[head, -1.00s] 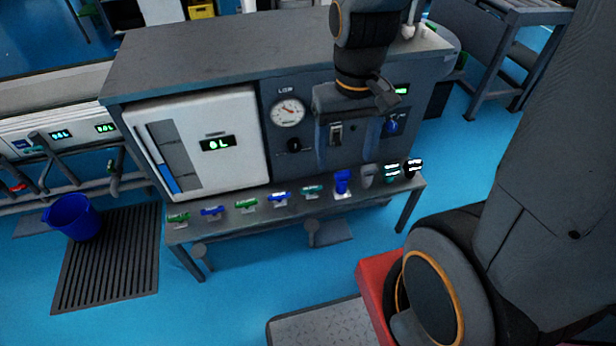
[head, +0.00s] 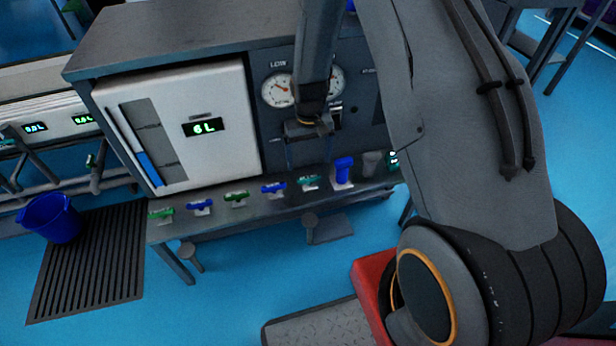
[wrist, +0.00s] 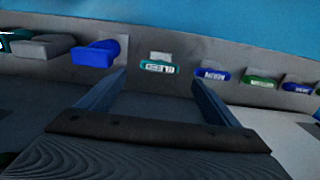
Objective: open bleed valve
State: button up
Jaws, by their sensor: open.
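A row of small valve handles stands on the ledge along the front of the grey test bench. No handle is readably marked as the bleed valve. A teal handle (head: 309,182) with a pale label lies crosswise in the row. It also shows in the wrist view (wrist: 158,67), ahead of my gripper and in line with the gap between its fingers. A blue upright handle (head: 343,170) stands beside it and shows left of the fingers in the wrist view (wrist: 96,52). My gripper (head: 309,160) is open and empty, its fingers (wrist: 160,78) apart and not visibly touching any handle.
Other handles share the ledge: blue (head: 272,188), green (head: 236,197), and a grey one (head: 372,162). The white panel (head: 205,100) reads 6L. Gauges (head: 278,90) sit behind my arm. A blue bucket (head: 50,217) stands on the floor at left.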

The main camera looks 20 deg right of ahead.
aim_at(309, 177)
notch_tip(309, 177, down, 8)
jog(key=shift+r, duration=0.1)
dwell(0.4)
jog(key=c, duration=1.1)
jog(key=shift+o, duration=0.2)
